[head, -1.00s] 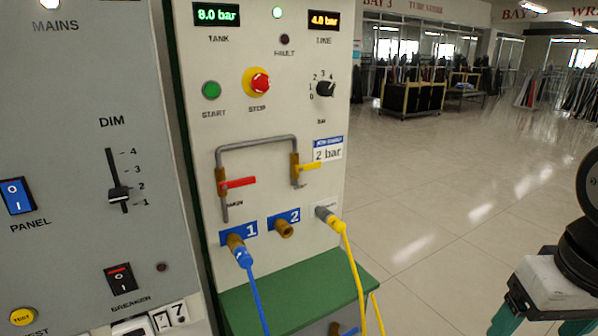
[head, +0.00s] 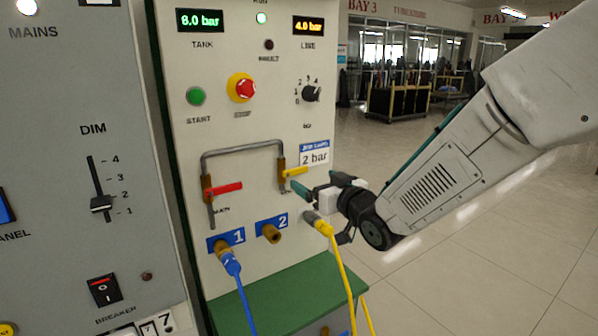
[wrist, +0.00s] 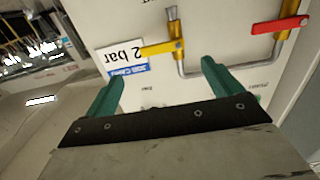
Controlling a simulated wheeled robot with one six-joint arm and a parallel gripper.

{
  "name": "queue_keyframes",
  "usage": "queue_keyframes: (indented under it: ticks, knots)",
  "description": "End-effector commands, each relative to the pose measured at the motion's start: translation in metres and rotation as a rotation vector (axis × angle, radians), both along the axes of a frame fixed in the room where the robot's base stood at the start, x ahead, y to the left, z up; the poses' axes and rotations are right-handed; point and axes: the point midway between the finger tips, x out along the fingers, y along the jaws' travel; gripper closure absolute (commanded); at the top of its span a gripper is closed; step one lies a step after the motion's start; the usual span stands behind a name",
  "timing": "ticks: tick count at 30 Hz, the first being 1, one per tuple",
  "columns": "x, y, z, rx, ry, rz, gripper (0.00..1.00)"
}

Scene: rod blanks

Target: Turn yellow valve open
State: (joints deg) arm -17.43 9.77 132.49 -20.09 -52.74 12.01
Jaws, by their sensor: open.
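The yellow valve handle (head: 295,171) sits on the right leg of the grey pipe loop on the white panel and points sideways to the right. In the wrist view the picture is turned over; the yellow handle (wrist: 160,48) shows beyond and between my fingertips. My gripper (head: 318,188) is open and empty, just right of and below the yellow handle, and appears apart from it. Its two green fingers also show in the wrist view (wrist: 164,75). The red valve handle (head: 223,188) is on the left leg of the pipe and also points right.
A yellow hose plug (head: 322,225) is close below my gripper, with its hose hanging down. A blue hose (head: 235,275) is plugged into port 1; port 2 (head: 270,232) is empty. A "2 bar" label (head: 314,154) is above the yellow handle. Open floor lies right.

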Motion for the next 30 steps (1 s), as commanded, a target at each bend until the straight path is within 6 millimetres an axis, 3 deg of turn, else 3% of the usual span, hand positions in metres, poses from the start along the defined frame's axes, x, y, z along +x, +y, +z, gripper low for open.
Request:
queue_keyframes:
  ticks: [5,16,28,30]
  knots:
    - [0.011,0.013,0.001,0.016,-0.018,0.016,0.09]
    - [0.057,0.043,0.001,0.014,-0.017,0.014,0.09]
    - [0.065,0.048,0.001,0.014,-0.016,0.014,0.09]
    - [0.065,0.048,0.001,0.014,-0.016,0.013,0.29]
